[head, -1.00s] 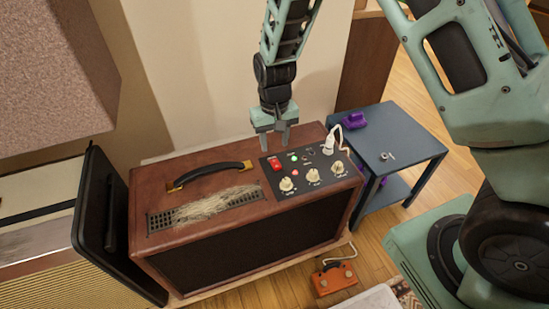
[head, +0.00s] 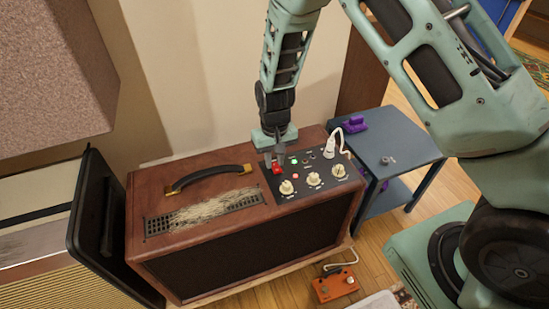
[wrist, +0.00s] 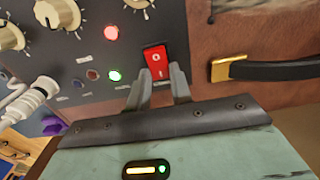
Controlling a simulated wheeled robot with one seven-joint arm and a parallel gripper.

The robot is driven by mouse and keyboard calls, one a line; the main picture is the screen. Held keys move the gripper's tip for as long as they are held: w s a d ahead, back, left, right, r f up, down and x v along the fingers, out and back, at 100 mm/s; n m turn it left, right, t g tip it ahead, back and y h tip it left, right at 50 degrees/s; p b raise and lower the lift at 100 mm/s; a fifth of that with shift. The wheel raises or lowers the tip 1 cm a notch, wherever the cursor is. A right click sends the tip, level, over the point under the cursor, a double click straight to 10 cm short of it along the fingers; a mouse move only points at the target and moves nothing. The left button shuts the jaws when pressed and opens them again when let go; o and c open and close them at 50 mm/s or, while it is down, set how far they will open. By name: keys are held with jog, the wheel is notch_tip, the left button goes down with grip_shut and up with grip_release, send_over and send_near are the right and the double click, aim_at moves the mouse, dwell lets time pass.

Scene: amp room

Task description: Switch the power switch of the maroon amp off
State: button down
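The maroon amp (head: 205,255) stands in the middle of the head view, with a black control panel (head: 318,183) on its top right. Its red rocker power switch (wrist: 156,60) shows in the wrist view and in the head view (head: 277,169). A green light (wrist: 114,76) and a red light (wrist: 111,33) glow on the panel. My gripper (head: 275,160) is over the switch, pointing down. Its two fingers are apart, with the switch showing between and just beyond the tips in the wrist view. I cannot tell whether they touch it.
Cream knobs (head: 314,179) and a white plug (head: 330,148) with a cable sit on the panel. A black handle (head: 207,177) lies left of the switch. A blue-grey side table (head: 395,145) stands to the right, and an orange pedal (head: 335,284) is on the floor.

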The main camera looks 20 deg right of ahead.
jog(key=shift+s+t+b, duration=0.3)
jog(key=shift+t, duration=1.2)
jog(key=c, duration=1.2)
grip_release()
jog(key=shift+c, duration=0.2)
jog(key=shift+r, duration=0.15)
jog(key=p+v, duration=0.5)
jog(key=v, duration=1.2)
